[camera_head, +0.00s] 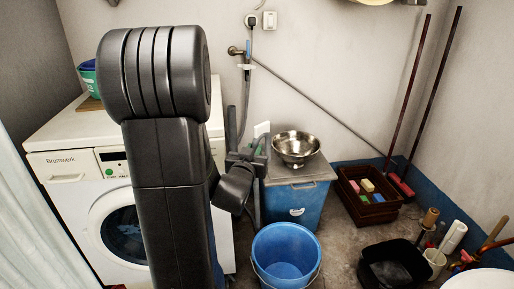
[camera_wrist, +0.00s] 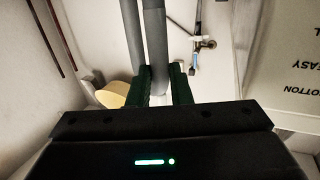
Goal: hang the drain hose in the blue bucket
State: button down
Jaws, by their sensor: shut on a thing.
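The grey drain hose (camera_wrist: 155,40) runs between the two dark green fingers of my gripper (camera_wrist: 161,85) in the wrist view, and the gripper is shut on it. In the head view my gripper (camera_head: 250,158) is beside the washing machine, above and a little left of the blue bucket (camera_head: 287,255). A grey length of hose (camera_head: 231,128) shows just above the gripper there; the rest is largely hidden behind my arm. The blue bucket stands upright on the floor, open at the top and apart from the gripper. My arm covers part of the washing machine (camera_head: 112,215).
A blue bin (camera_head: 297,206) with a grey lid carries a steel bowl (camera_head: 296,148) just behind the bucket. A brown crate (camera_head: 368,205) and a black tub (camera_head: 393,268) stand to the right. A wall tap (camera_head: 238,50) is above. Two poles lean in the right corner.

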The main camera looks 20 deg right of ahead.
jog(key=shift+s+a+f+m+g+h, duration=0.6)
jog(key=shift+a+f+m+g+h, duration=2.05)
jog(key=shift+f, duration=1.2)
notch_tip(320, 180, down, 45)
jog(key=b, duration=1.2)
jog(key=shift+a+g, duration=0.2)
jog(key=shift+g, duration=0.15)
dwell(0.8)
